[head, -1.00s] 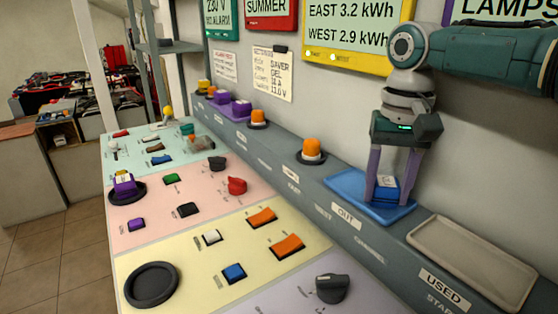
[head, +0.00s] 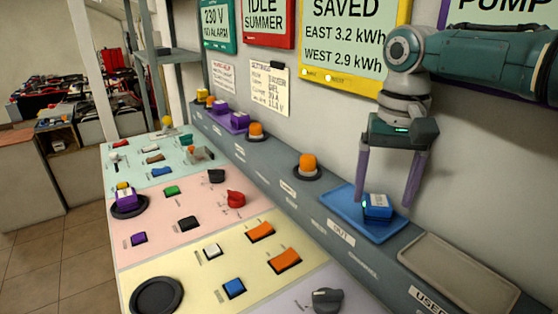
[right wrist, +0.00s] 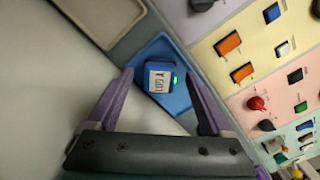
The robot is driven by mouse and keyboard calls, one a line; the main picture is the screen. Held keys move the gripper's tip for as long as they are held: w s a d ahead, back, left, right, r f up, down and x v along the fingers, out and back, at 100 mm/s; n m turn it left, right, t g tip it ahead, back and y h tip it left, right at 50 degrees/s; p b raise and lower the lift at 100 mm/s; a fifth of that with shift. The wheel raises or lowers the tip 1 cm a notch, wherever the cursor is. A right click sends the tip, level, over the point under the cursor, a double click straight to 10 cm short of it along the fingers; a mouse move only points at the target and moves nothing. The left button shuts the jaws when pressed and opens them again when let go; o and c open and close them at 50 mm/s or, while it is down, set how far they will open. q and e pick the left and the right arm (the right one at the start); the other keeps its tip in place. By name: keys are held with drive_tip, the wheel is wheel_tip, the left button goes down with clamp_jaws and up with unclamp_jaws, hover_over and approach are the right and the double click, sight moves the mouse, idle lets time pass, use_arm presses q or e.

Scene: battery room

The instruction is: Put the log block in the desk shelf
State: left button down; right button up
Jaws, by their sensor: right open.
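A blue block (head: 377,207) with a white label and a small green light sits in the blue tray (head: 350,222) marked OUT. In the right wrist view the block (right wrist: 160,78) shows its label upside down, apparently reading LOG. My right gripper (head: 387,204) is open, its two purple fingers spread on either side of the block, pointing down at the tray. I cannot tell how far the fingertips are above the tray. A desk with an open shelf compartment (head: 58,140) stands at the far left. My left gripper is not in view.
An empty grey tray (head: 460,270) marked USED lies right of the blue tray. An orange beacon (head: 306,166) stands left of it on the ledge. The console (head: 190,245) carries several switches and knobs. A grey rack (head: 165,52) stands at the back.

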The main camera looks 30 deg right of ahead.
sight(380, 206)
wheel_tip(380, 206, up, 9)
drive_tip(key=p, duration=0.8)
drive_tip(key=s+a+f+n, duration=0.4)
drive_tip(key=s+a, duration=0.1)
drive_tip(key=a, duration=0.3)
drive_tip(key=s+a+f+n, duration=0.4)
drive_tip(key=s+a, duration=0.1)
drive_tip(key=a, duration=0.4)
drive_tip(key=s+r+n+t, duration=0.2)
drive_tip(key=s+r+t, duration=0.1)
drive_tip(key=s+r, duration=0.4)
drive_tip(key=s, duration=0.3)
drive_tip(key=shift+s+a+t, duration=0.2)
drive_tip(key=shift+s+t, duration=0.1)
drive_tip(key=shift+s, duration=0.1)
wheel_tip(380, 206, up, 26)
drive_tip(key=p, duration=2.6)
